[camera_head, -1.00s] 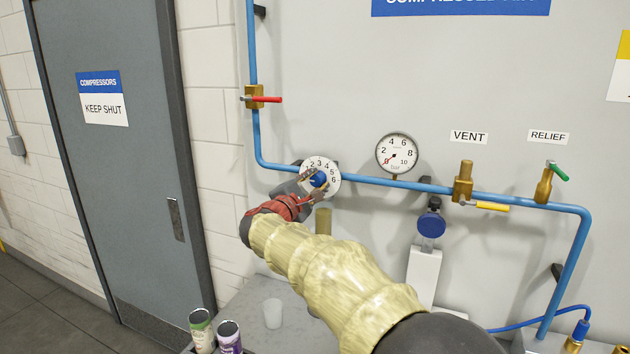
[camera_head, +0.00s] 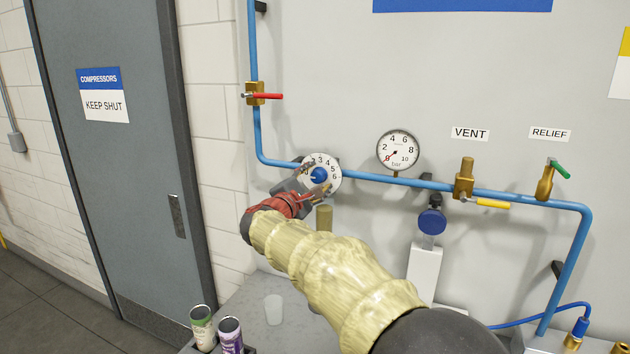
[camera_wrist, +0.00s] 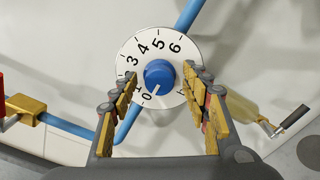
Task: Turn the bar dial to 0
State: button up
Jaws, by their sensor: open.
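The bar dial is a white round plate (camera_head: 332,186) with printed numbers and a blue knob (camera_head: 319,175) on the blue pipe. In the wrist view the knob (camera_wrist: 160,74) carries a short white mark on its lower edge, pointing down and slightly left, close to the 0. My gripper (camera_wrist: 168,100) is open, with one brass-coloured finger on each side of the knob and gaps between them and it. In the head view my gripper (camera_head: 313,180) is in front of the dial's lower left. Its fingers hide some numbers there.
A bar gauge (camera_head: 398,151) right of the dial has its red needle near 0. A red-handled valve (camera_head: 262,96) is above left, and a yellow-handled vent valve (camera_head: 465,182) is to the right. Two cans (camera_head: 230,336) and a clear cup (camera_head: 273,309) stand below.

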jog(key=v, duration=1.2)
